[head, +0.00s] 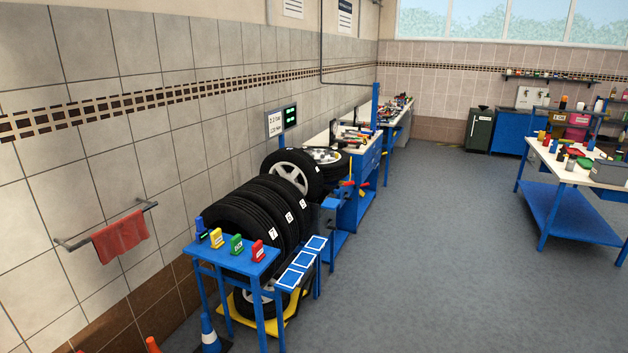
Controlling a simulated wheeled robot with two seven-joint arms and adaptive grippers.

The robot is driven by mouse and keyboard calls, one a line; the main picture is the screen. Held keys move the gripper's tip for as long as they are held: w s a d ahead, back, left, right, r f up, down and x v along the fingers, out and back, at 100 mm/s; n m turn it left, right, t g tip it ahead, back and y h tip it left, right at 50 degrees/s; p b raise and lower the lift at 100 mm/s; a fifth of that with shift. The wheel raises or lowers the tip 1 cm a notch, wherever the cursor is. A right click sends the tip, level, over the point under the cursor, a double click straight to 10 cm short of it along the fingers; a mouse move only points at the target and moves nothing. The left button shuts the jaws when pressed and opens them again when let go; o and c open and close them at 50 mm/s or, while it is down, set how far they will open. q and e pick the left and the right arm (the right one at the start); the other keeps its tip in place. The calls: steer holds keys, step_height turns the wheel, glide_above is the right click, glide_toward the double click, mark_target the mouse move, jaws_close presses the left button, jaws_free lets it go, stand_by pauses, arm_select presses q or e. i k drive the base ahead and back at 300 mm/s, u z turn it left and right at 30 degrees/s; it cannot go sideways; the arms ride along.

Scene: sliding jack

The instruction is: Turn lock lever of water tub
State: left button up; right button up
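I cannot make out a water tub or a lock lever for certain in the head view. Neither of my grippers is in view.
Tyres (265,215) stand in a row by the left wall, behind a small blue table (236,260) with coloured tags. A blue workbench (365,175) runs along that wall. A white-topped table (565,173) stands at right, with a green cabinet (479,130) beyond. Grey floor (430,250) between is clear.

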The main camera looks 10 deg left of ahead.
mark_target(346, 184)
steer(key=u, duration=0.3)
steer(key=i, duration=2.55)
steer(key=z, duration=0.15)
